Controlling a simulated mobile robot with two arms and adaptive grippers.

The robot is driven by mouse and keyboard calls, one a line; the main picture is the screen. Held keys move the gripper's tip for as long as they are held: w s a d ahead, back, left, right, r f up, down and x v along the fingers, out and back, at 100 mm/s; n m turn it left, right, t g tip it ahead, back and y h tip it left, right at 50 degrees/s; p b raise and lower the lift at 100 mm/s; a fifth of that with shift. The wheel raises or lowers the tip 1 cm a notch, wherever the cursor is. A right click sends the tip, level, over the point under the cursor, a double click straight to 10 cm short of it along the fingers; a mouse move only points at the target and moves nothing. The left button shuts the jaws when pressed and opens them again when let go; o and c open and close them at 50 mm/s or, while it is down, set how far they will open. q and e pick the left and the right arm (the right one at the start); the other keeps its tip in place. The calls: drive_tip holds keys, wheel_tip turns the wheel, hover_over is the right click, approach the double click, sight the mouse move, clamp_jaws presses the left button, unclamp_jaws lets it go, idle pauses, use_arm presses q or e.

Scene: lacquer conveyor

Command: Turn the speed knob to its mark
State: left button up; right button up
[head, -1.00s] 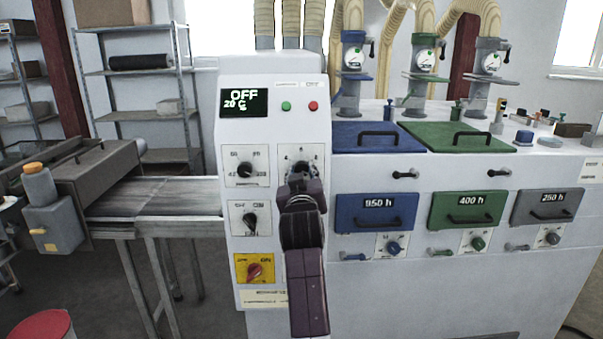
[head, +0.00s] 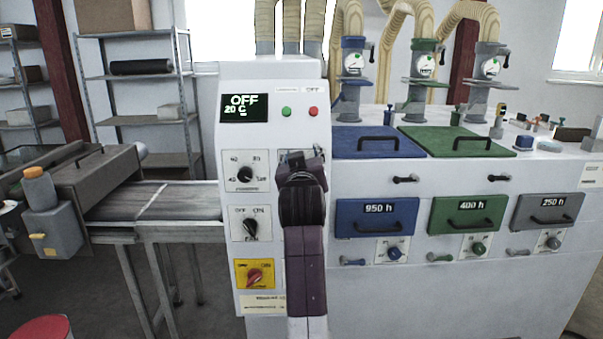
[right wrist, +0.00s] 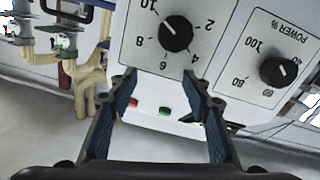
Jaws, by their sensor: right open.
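The speed knob (right wrist: 176,33) is a round black knob on a white dial plate numbered 2 to 10, seen upside down in the right wrist view. A pale pointer line on it seems to face the 10 side. A separate target mark cannot be made out. My right gripper (right wrist: 157,78) is open and empty, its two fingers apart with the knob beyond their tips, not between them. In the head view my right gripper (head: 302,165) covers the speed knob, and only a corner of its plate shows. My left gripper is in no view.
The power knob (head: 246,173) sits close left of the speed dial. Below are a black switch (head: 250,227) and a red switch on yellow (head: 254,276). Green (head: 286,111) and red (head: 313,109) buttons sit above. The display (head: 244,106) reads OFF, 20 C.

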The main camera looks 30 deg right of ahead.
drive_tip(key=shift+r, duration=2)
drive_tip(key=shift+f, duration=0.1)
